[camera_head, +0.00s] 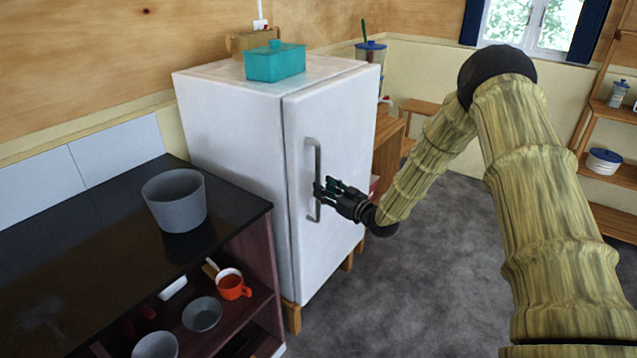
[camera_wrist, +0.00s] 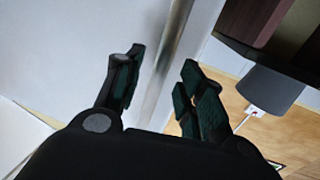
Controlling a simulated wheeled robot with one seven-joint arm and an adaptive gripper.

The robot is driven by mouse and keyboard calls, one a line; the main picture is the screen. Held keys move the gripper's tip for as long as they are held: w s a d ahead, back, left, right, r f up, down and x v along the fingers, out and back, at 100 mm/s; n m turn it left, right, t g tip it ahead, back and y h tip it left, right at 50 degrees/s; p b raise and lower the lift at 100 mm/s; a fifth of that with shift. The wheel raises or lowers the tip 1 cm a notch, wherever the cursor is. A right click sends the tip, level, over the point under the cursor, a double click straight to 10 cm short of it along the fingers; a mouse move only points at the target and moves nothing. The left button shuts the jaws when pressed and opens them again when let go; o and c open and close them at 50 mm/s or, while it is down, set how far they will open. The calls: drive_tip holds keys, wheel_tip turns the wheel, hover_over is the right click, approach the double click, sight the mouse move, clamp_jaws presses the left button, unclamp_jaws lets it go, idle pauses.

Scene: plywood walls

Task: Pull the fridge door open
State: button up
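The white fridge (camera_head: 235,150) stands against the wall, and its door (camera_head: 340,130) looks shut. A grey vertical bar handle (camera_head: 318,160) is on the left side of the door. My gripper (camera_head: 322,190) is at the lower half of the handle. In the wrist view, the handle (camera_wrist: 170,60) runs between the two spread fingers of my gripper (camera_wrist: 160,75). A gap shows on both sides of the handle, and neither finger is clearly touching it. The fingertips partly hide the handle in the head view.
A dark counter (camera_head: 90,240) with a grey pot (camera_head: 177,200) stands left of the fridge. Its shelves hold an orange mug (camera_head: 233,285) and bowls. A teal box (camera_head: 275,62) sits on the fridge. Grey floor (camera_head: 430,270) before the door is clear except for my arm.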

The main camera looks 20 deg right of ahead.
drive_tip(key=shift+p+x, duration=0.3)
drive_tip(key=shift+x, duration=1.6)
clamp_jaws()
